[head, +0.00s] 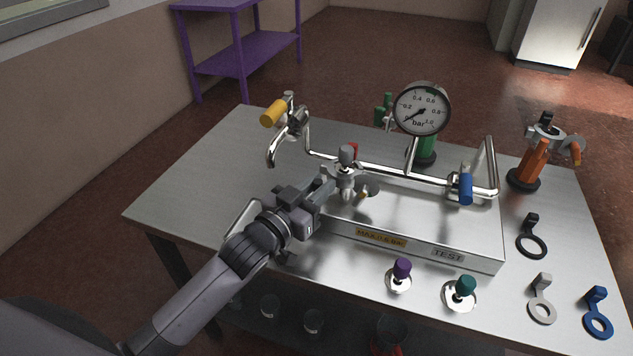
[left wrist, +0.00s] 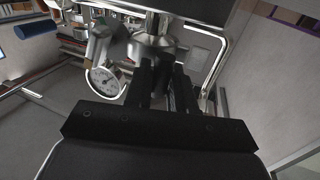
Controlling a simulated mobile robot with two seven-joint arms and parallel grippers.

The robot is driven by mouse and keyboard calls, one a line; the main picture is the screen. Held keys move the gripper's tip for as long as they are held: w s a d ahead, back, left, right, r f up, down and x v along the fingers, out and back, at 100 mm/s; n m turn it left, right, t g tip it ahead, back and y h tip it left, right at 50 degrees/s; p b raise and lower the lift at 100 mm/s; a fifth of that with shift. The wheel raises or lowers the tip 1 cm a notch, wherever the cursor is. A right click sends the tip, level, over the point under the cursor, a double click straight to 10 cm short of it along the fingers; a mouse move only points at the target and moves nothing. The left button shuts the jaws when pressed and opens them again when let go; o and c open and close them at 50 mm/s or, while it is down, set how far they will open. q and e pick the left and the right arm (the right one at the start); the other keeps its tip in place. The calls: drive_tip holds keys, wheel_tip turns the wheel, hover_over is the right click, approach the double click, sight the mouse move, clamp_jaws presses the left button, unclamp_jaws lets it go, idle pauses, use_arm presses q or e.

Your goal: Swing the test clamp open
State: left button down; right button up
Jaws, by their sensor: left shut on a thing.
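A metal test clamp (head: 345,175) with a grey-topped knob sits at the middle of the bent steel pipe, above the left part of the steel box marked TEST (head: 430,238). My left gripper (head: 328,187) reaches in from the left and is shut on the clamp's near left side. In the left wrist view, the two dark fingers (left wrist: 162,85) meet at the shiny metal clamp part (left wrist: 152,48), and the fingers hide much of the grip. I cannot tell how far the clamp is open. My right gripper is not in view.
A pressure gauge (head: 421,108) rises behind the box. Yellow (head: 273,113) and blue (head: 466,187) valve handles flank the pipe. Purple (head: 402,270) and teal (head: 461,288) knobbed parts stand in front. The table's left side is clear.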

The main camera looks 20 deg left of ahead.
use_arm(q)
drive_tip(key=shift+a+h, duration=0.25)
drive_tip(key=shift+h, duration=0.05)
drive_tip(key=c, duration=1.1)
unclamp_jaws()
drive_tip(key=shift+v, duration=3.65)
drive_tip(key=shift+r, duration=0.1)
